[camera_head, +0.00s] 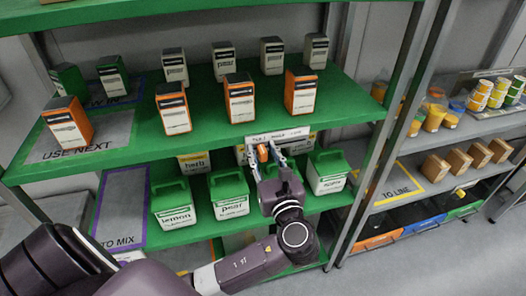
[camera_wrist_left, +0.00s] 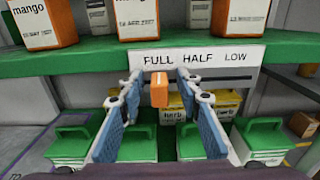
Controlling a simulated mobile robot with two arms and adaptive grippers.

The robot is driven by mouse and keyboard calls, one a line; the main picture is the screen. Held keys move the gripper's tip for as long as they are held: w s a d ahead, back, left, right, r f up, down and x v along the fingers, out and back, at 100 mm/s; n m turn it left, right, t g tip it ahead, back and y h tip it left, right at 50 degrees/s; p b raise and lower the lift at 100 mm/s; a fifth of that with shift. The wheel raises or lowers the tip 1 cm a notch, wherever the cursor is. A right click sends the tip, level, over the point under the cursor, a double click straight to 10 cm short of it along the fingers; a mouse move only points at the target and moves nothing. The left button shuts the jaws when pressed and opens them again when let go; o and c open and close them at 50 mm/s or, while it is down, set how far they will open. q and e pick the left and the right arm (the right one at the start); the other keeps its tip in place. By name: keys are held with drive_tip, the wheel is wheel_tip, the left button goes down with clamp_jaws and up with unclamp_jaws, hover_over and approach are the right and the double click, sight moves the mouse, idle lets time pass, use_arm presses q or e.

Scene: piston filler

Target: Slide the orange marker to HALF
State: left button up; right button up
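The orange marker (camera_wrist_left: 159,93) is a small block below the word FULL on the white label strip (camera_wrist_left: 215,57), which reads FULL, HALF, LOW from left to right. In the head view the marker (camera_head: 263,153) shows under the strip (camera_head: 277,137) on the green shelf's front edge. My left gripper (camera_wrist_left: 160,82) is open, with one blue-padded finger on each side of the marker and a visible gap on both sides. In the head view the left gripper (camera_head: 266,152) reaches up to the strip. My right gripper is out of view.
Orange and white mango cartons (camera_head: 239,98) stand on the shelf above the strip. Green-lidded bins (camera_head: 229,194) stand on the shelf below, close around my left gripper. A metal shelf post (camera_head: 388,135) rises to the right.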

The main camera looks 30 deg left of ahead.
use_arm(q)
clamp_jaws()
drive_tip(key=w+d, duration=0.3)
drive_tip(key=shift+w+d+p, duration=0.15)
drive_tip(key=shift+w+p, duration=0.25)
unclamp_jaws()
drive_tip(key=v, duration=1.2)
idle(0.5)
